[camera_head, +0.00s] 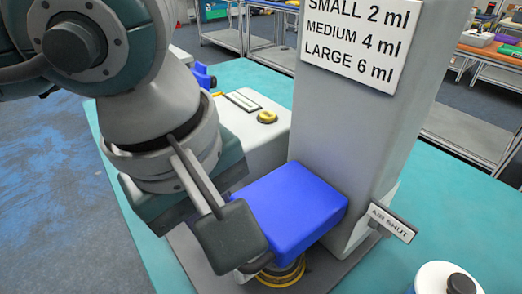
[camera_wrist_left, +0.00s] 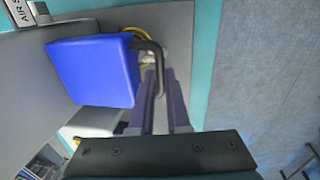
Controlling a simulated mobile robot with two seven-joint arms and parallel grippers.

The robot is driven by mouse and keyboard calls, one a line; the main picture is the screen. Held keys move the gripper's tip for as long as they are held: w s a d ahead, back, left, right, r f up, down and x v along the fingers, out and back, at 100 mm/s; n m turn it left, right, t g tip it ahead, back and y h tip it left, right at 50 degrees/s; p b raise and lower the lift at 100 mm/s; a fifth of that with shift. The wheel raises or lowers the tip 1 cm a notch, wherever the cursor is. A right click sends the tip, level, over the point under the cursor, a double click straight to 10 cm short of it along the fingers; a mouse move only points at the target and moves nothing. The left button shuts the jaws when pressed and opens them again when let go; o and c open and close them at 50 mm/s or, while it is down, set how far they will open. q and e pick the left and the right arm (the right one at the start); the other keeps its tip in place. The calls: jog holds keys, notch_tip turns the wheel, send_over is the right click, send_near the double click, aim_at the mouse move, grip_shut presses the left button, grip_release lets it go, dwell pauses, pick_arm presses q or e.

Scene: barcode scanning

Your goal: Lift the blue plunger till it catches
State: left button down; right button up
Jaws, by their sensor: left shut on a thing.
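The blue plunger (camera_head: 290,208) shows in the head view as a blue block against the front of a grey column. In the left wrist view the blue block (camera_wrist_left: 92,70) is left of my fingers, with a dark bent handle (camera_wrist_left: 153,48) at its side. My left gripper (camera_wrist_left: 160,78) is shut on this handle; its two slender fingers reach up to it, beside the blue block. My right gripper is in neither view.
A grey column (camera_head: 335,125) carries a white size sign (camera_head: 360,38) and an "AIR SHUT" label (camera_head: 393,222). A yellow-ringed round part (camera_head: 284,275) sits below the block. A yellow button (camera_head: 267,117) is behind, and a white jar (camera_head: 445,280) stands front right on the teal table.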

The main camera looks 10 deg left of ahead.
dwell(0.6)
pick_arm(q)
notch_tip(320, 180, up, 12)
jog(key=p, duration=0.4)
jog(key=c, duration=0.9)
grip_release()
jog(key=shift+r, duration=0.1)
jog(key=r, duration=0.3)
jog(key=s+r+b, duration=0.1)
jog(key=r, duration=0.2)
jog(key=a+r, duration=0.1)
jog(key=r, duration=0.2)
jog(key=shift+s+r+b, duration=0.2)
jog(key=shift+r+b, duration=0.15)
jog(key=shift+r, duration=0.05)
